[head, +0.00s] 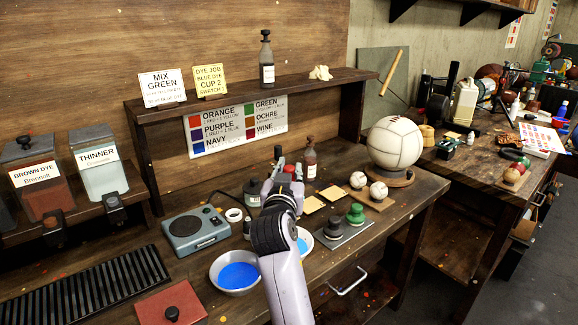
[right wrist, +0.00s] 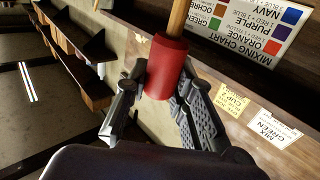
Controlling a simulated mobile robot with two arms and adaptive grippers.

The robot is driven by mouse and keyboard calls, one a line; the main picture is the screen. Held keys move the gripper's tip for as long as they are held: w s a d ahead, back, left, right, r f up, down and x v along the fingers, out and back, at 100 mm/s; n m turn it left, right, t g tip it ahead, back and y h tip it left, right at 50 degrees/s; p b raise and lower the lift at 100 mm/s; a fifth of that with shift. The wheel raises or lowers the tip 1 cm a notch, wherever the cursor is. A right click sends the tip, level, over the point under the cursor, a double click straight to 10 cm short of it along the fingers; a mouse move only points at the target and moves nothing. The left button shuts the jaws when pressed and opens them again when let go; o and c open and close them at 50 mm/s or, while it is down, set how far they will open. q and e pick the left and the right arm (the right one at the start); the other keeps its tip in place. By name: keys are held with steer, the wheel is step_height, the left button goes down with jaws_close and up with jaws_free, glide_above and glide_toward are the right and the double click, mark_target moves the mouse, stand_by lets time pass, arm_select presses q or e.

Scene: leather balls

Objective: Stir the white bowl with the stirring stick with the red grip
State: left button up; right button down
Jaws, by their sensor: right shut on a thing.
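My right gripper (head: 287,170) is shut on the red grip (right wrist: 165,68) of the stirring stick, with the wooden shaft (right wrist: 178,15) running out of the top of the right wrist view. In the head view the gripper and arm hide most of the stick; only a bit of red (head: 289,169) shows between the fingers. A pale bowl with blue liquid (head: 303,240) is partly hidden behind my right forearm. A grey-rimmed bowl with blue liquid (head: 217,279) stands left of the forearm. My left gripper is not in view.
A blue-grey scale-like device (head: 194,232) stands left of my right arm. A shelf with signs (head: 160,88) runs behind. A black grate (head: 100,285) lies front left.

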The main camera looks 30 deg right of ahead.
steer(key=shift+w+d+f, duration=0.15)
steer(key=shift+f, duration=0.3)
steer(key=shift+w+d+f+b, duration=0.1)
steer(key=shift+w+f+b, duration=0.05)
steer(key=shift+f+b, duration=0.7)
steer(key=shift+f, duration=0.05)
steer(key=shift+f+b, duration=1.15)
steer(key=shift+f, duration=0.15)
step_height(320, 180, down, 3)
steer(key=shift+r+b, duration=0.15)
steer(key=shift+b, duration=0.95)
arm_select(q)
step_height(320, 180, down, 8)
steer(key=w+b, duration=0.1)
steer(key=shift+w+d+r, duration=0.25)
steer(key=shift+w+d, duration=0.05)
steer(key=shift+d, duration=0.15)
arm_select(e)
steer(key=shift+f, duration=0.85)
